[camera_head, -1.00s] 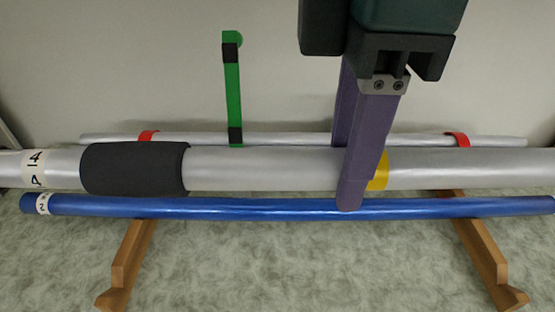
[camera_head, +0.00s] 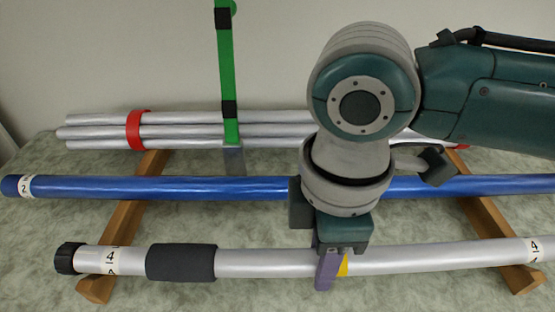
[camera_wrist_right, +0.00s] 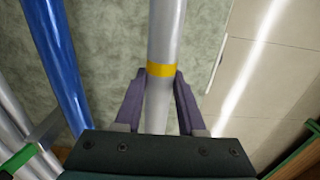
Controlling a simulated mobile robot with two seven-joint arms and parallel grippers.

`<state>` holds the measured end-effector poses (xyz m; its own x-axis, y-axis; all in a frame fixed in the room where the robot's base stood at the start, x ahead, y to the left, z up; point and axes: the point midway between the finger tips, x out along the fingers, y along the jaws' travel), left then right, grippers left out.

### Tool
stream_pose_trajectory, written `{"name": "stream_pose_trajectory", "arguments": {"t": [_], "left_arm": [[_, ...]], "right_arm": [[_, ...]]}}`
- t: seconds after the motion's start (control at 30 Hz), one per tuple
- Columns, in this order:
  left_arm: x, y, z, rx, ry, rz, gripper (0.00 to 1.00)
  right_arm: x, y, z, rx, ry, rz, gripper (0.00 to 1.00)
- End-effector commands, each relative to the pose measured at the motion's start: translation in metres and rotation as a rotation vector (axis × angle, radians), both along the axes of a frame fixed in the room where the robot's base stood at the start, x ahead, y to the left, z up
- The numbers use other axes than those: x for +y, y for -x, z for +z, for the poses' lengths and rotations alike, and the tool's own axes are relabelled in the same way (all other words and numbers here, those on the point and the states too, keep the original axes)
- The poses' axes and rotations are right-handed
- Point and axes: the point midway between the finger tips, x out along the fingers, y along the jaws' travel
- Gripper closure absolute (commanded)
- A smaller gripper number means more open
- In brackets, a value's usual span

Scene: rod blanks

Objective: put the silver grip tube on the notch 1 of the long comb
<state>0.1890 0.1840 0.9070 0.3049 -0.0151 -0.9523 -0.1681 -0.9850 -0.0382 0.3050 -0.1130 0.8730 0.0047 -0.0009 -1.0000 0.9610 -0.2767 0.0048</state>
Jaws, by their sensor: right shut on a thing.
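The silver grip tube (camera_head: 265,262) has a black foam grip (camera_head: 181,263), a black end cap, "4" labels and a yellow band. My right gripper (camera_head: 328,275) is shut on it close to the yellow band. In the right wrist view, the fingers (camera_wrist_right: 159,100) flank the tube (camera_wrist_right: 166,32) just beside that band. The tube runs left to right across the front ends of two wooden bars (camera_head: 127,222); I cannot tell whether it touches them. No part is clearly recognisable as the long comb or notch 1. My left gripper is not in view.
A blue tube (camera_head: 150,187) labelled "2" lies behind the grip tube across the bars. Several thin silver tubes with red bands (camera_head: 138,130) lie further back. A green upright (camera_head: 231,75) with black bands stands near them, before a plain wall.

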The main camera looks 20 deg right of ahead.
Motion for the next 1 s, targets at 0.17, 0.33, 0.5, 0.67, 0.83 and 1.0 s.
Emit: {"name": "stream_pose_trajectory", "arguments": {"t": [0.17, 0.33, 0.5, 0.67, 0.83, 1.0], "left_arm": [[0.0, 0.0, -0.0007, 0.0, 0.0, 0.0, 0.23], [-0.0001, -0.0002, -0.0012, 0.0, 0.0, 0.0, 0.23], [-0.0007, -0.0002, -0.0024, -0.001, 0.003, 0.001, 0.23], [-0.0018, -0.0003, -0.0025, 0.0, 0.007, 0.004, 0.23], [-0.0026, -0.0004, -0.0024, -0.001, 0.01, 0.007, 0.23], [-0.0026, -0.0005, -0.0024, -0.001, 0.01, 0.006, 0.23]], "right_arm": [[0.0004, -0.0003, -0.0035, -0.002, -0.002, 0.001, 1.0], [0.0005, -0.0001, -0.0046, -0.001, -0.002, 0.001, 1.0], [0.0007, 0.0003, -0.01, 0.001, -0.001, 0.001, 1.0], [0.0006, 0.0004, -0.0119, 0.001, -0.001, 0.002, 0.53], [0.0005, 0.0002, -0.0117, 0.001, -0.001, 0.001, 0.34], [0.0004, 0.0, -0.0117, 0.0, -0.001, 0.001, 0.31]]}}
